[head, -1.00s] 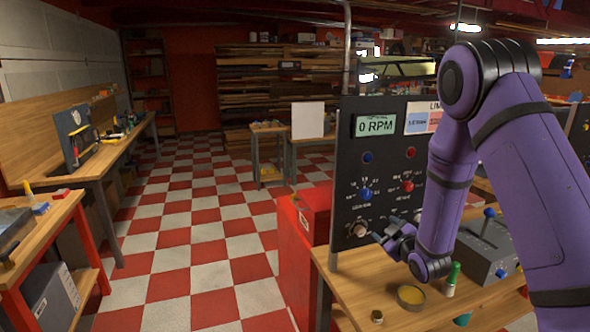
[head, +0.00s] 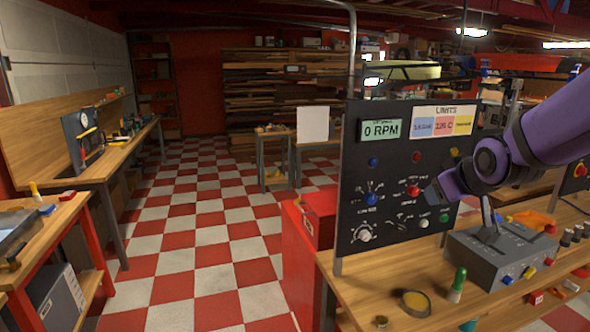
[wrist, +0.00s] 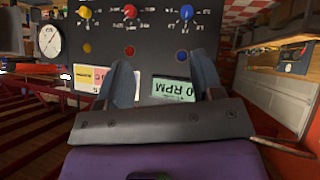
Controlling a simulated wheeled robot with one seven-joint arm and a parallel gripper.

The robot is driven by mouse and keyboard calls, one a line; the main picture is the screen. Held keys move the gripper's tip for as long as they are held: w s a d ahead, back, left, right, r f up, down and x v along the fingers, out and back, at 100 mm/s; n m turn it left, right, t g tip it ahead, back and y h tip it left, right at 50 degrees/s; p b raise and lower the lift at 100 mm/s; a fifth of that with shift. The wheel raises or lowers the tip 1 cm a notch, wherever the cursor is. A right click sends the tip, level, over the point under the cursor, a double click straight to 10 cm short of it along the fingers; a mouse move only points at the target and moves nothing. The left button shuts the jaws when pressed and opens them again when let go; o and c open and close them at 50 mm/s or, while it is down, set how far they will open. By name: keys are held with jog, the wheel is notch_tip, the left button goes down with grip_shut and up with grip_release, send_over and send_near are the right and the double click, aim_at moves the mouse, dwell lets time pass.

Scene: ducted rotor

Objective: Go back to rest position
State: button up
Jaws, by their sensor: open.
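My gripper (wrist: 165,85) is open and empty in the wrist view, with its two grey fingers apart in front of the control panel. In the head view my purple arm comes in from the right, and the gripper end (head: 436,192) is in front of the right part of the panel. The black control panel (head: 350,215) stands on the wooden bench. Its display (head: 381,130) reads 0 RPM. A white knob (head: 365,235), a blue knob (head: 371,198) and a red knob (head: 413,191) show on it. I cannot tell whether the gripper touches the panel.
A grey lever box (head: 495,255) stands on the bench (head: 450,310) at the right. A red cabinet (head: 300,260) stands left of the bench. The checkered floor (head: 200,240) is open.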

jog(key=s+r+m+g, duration=0.1)
jog(key=s+r+g, duration=0.1)
jog(key=s, duration=1)
jog(key=s+r+m+g, duration=0.2)
jog(key=s+r, duration=0.1)
jog(key=s, duration=1)
jog(key=shift+a+r+m+g, duration=0.2)
jog(key=shift+a+m+g, duration=0.1)
jog(key=shift+a+g, duration=0.1)
